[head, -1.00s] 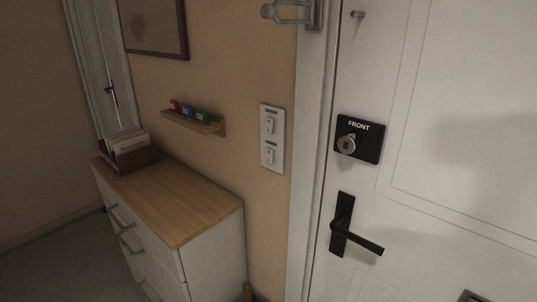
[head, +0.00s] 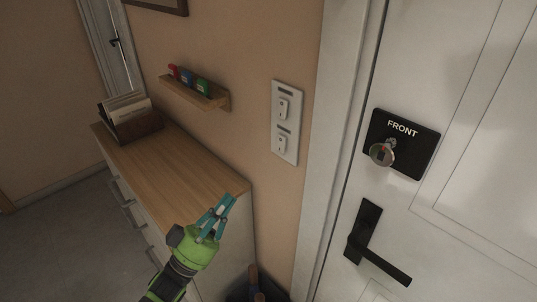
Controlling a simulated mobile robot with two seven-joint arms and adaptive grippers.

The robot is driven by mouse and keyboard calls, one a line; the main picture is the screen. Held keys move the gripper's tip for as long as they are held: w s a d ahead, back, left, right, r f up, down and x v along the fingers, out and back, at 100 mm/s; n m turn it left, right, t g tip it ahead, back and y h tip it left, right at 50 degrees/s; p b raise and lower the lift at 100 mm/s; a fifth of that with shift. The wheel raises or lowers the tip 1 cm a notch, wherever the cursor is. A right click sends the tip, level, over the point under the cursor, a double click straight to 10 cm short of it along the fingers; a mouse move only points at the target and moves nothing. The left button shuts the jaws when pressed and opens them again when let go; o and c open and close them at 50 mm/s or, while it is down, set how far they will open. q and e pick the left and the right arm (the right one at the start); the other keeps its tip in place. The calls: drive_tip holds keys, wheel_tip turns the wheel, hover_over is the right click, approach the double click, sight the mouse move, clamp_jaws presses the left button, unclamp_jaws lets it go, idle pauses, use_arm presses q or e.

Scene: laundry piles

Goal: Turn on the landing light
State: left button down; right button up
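A pale switch plate (head: 288,124) is on the tan wall between the dresser and the white door. It carries an upper switch (head: 284,107) and a lower switch (head: 281,144), each with a small dark label above it that is too small to read. Whether either switch is on or off, I cannot tell. My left gripper (head: 231,199), green with teal fingers, is below and left of the plate, in front of the dresser's near end. Its fingertips come together with nothing seen between them, and it is apart from the plate. My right gripper is not in view.
A wood-topped dresser (head: 176,168) stands at the left with a file box (head: 137,128) on it. A small shelf (head: 213,101) with coloured items is above. The door has a FRONT lock plate (head: 419,150) and a black handle (head: 383,262). The wall around the switches is clear.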

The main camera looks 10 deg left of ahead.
sight(279, 141)
use_arm(q)
drive_tip(key=shift+w+d+f+p+x, duration=0.15)
drive_tip(key=shift+w+f+p+x, duration=0.2)
drive_tip(key=shift+p+x, duration=1.2)
drive_tip(key=shift+w+d+f+p+x, duration=0.25)
drive_tip(key=shift+f+x, duration=0.2)
drive_tip(key=shift+x, duration=2.3)
drive_tip(key=shift+w+d+f+p+x, duration=0.1)
drive_tip(key=shift+w+f+p+x, duration=0.25)
drive_tip(key=shift+p+x, duration=1.25)
drive_tip(key=shift+w+d+r+b, duration=0.2)
drive_tip(key=shift+w+r+b, duration=0.05)
drive_tip(key=shift+b, duration=0.35)
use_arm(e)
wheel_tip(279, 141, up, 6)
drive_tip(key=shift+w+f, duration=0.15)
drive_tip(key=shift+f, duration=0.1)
